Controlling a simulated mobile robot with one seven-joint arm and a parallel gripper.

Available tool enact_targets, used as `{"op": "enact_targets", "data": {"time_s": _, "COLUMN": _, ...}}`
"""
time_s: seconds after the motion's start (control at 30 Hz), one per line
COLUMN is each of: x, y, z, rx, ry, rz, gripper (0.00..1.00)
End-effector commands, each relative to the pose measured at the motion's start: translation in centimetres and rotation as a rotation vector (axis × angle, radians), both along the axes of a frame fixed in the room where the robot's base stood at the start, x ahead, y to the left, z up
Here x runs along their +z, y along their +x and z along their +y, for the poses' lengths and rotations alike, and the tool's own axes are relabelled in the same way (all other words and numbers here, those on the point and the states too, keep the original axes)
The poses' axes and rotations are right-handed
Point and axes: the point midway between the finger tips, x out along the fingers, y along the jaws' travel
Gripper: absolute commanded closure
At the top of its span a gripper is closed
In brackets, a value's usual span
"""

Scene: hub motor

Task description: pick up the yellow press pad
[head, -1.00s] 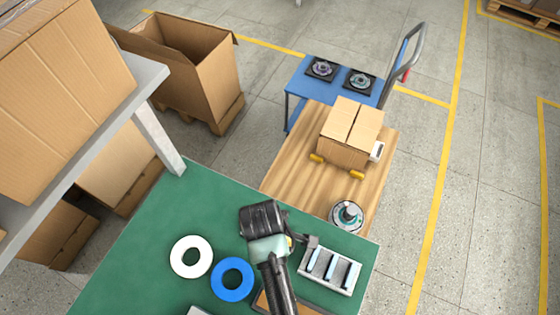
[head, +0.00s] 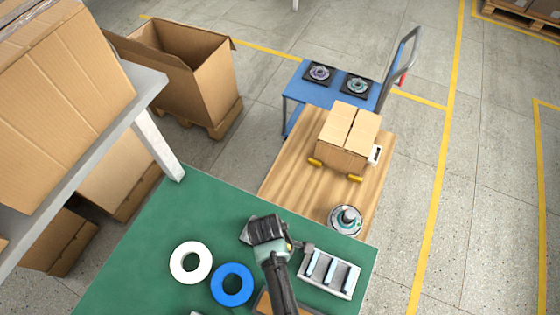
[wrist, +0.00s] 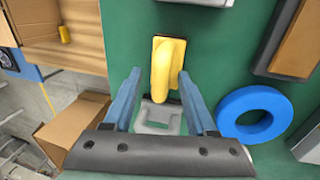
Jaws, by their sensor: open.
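The yellow press pad (wrist: 167,60) lies on the green bench in the wrist view, a flat base with a raised rounded handle. My gripper (wrist: 160,74) is open, its two blue fingers spread and pointing at the pad. The pad's near end lies between the fingertips in the picture; I see no contact, and the height gap is hard to judge. In the head view my arm hides the fingers and the pad.
A grey plate (wrist: 160,118) lies just below the pad in the wrist view. A blue ring (head: 232,284), a white ring (head: 190,262), a grey slotted rack (head: 330,273) and a wood-topped block (wrist: 300,38) are nearby. Green bench left of the rings is clear.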

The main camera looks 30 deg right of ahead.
Motion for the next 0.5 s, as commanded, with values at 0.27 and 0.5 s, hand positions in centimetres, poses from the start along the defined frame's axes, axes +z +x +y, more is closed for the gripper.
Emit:
{"op": "enact_targets", "data": {"time_s": 0.27, "x": 0.03, "y": 0.02, "z": 0.00, "rx": 0.000, "ry": 0.000, "rz": 0.000, "gripper": 0.63}}
{"op": "enact_targets", "data": {"time_s": 0.5, "x": 0.04, "y": 0.01, "z": -0.01, "rx": 0.000, "ry": 0.000, "rz": 0.000, "gripper": 1.00}}
